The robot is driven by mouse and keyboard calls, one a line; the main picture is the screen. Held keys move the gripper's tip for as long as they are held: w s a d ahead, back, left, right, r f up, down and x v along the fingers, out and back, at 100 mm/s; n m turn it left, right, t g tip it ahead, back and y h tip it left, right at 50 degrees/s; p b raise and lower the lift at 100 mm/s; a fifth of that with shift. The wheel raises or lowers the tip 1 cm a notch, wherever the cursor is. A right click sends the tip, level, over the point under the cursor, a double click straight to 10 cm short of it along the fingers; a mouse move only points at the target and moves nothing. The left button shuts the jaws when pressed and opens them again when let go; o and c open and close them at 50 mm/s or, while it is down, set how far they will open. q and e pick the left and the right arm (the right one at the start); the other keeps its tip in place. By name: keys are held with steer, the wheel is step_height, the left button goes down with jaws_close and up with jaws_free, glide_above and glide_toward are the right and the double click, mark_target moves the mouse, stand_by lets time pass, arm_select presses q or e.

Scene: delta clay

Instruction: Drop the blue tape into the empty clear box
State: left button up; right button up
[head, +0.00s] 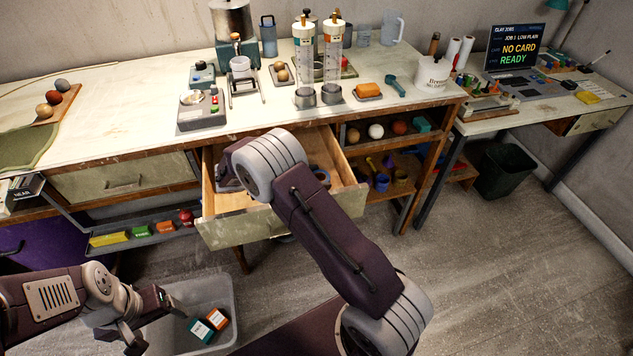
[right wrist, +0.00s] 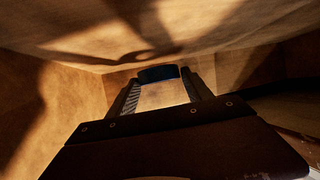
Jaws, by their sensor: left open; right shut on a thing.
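In the right wrist view my right gripper (right wrist: 160,88) is inside the drawer, shut on the dark blue tape (right wrist: 158,74) between its fingertips. In the head view my right arm covers this gripper and the tape. The open drawer (head: 246,232) sticks out under the bench. A clear box (head: 233,290) stands on the floor at the lower left. It is not empty: a teal pack (head: 201,330) and an orange pack (head: 217,318) lie in it. My left gripper (head: 160,322) is open and empty at the box's left side.
A dark grey ring (head: 322,175) lies in the drawer, right of my arm. The drawer's walls stand close around my right gripper. The bench top (head: 110,125) carries a scale, cylinders and clay balls. A shelf (head: 140,240) with coloured blocks is left of the drawer.

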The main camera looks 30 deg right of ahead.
step_height(320, 180, up, 8)
steer(key=shift+p, duration=0.35)
